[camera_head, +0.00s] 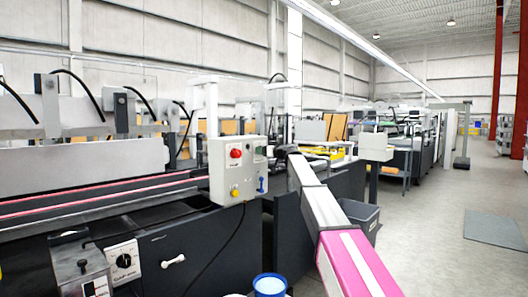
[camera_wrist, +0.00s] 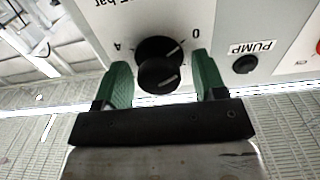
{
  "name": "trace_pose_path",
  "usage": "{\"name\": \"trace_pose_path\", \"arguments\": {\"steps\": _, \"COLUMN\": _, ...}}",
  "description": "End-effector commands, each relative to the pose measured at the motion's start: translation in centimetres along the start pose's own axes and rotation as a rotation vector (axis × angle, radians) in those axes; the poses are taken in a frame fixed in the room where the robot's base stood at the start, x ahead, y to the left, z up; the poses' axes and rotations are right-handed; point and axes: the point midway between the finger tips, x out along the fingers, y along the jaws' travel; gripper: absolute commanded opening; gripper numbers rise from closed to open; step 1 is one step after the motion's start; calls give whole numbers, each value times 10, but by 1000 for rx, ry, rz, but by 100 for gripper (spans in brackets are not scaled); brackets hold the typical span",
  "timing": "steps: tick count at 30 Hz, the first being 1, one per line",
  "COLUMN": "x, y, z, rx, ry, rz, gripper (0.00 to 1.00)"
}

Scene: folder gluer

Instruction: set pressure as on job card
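In the wrist view a light panel shows upside down, with a black pressure knob (camera_wrist: 158,64), the word "bar" and a scale marked 0 and 4. A pale line on the knob points up and right, towards the 0. My gripper (camera_wrist: 163,80) is open, its green fingers on either side of the knob with gaps showing, so it does not grip the knob. In the head view my gripper (camera_head: 284,151) is small and dark at the far end of my arm; the knob cannot be made out there. I cannot make out a job card.
A label "PUMP" (camera_wrist: 251,47) sits by a small black control (camera_wrist: 245,64), right of the knob. In the head view a control box (camera_head: 220,186) with red and yellow buttons stands left of my arm. A grey bin (camera_head: 361,214) stands right. The right-hand floor is mostly clear.

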Motion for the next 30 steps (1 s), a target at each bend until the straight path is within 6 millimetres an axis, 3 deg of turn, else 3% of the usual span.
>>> {"name": "trace_pose_path", "arguments": {"steps": 1, "x": 0, "y": 0, "z": 0, "rx": 0, "ry": 0, "rz": 0, "gripper": 51}}
{"name": "trace_pose_path", "arguments": {"steps": 4, "x": 0, "y": 0, "z": 0, "rx": 0, "ry": 0, "rz": 0, "gripper": 19}}
{"name": "trace_pose_path", "arguments": {"steps": 5, "x": 0, "y": 0, "z": 0, "rx": 0, "ry": 0, "rz": 0, "gripper": 16}}
{"name": "trace_pose_path", "arguments": {"steps": 17, "x": 0, "y": 0, "z": 0, "rx": 59, "ry": 0, "rz": -1, "gripper": 16}}
{"name": "trace_pose_path", "arguments": {"steps": 30, "x": -1, "y": 2, "z": 0, "rx": 404, "ry": 0, "rz": -1, "gripper": 16}}
